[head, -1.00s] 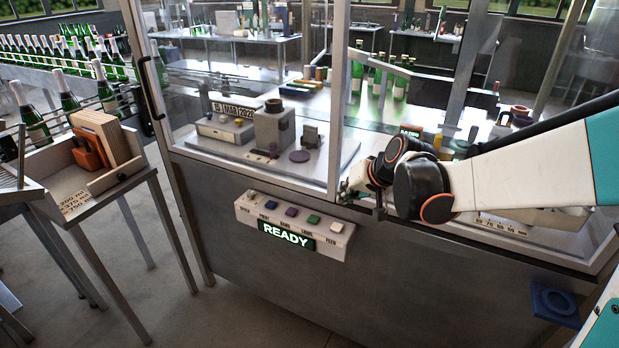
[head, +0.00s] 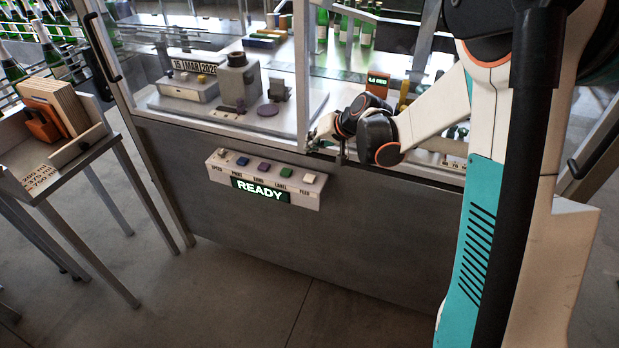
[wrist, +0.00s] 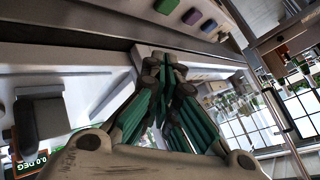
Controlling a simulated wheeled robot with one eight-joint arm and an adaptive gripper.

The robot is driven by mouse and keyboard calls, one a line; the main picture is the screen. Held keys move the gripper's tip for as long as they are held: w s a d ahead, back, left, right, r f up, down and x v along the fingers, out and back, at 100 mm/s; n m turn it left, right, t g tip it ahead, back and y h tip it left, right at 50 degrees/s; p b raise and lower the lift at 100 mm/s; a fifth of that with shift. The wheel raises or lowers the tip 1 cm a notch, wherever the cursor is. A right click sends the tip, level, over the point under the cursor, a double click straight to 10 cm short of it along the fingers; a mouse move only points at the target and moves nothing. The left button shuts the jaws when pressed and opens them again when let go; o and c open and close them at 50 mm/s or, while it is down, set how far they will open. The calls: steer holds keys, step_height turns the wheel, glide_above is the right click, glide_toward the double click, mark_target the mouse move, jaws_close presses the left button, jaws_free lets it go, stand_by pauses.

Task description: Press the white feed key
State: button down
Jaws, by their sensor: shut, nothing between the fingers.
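A pale key panel (head: 268,178) on the front of the machine carries a row of keys above a lit green READY display (head: 260,190). The white feed key (head: 309,178) is at its right end, above the word FEED.
Floor in front is clear.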

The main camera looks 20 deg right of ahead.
mark_target(312, 176)
steer(key=shift+f+b, duration=2.9)
steer(key=shift+f, duration=1.4)
steer(key=shift+f+b, duration=0.4)
steer(key=shift+f+b, duration=0.45)
steer(key=shift+f, duration=0.05)
steer(key=shift+r, duration=0.1)
steer(key=shift+r+p, duration=0.65)
steer(key=shift+r, duration=0.25)
steer(key=shift+r+p, duration=1.6)
steer(key=shift+r, duration=0.85)
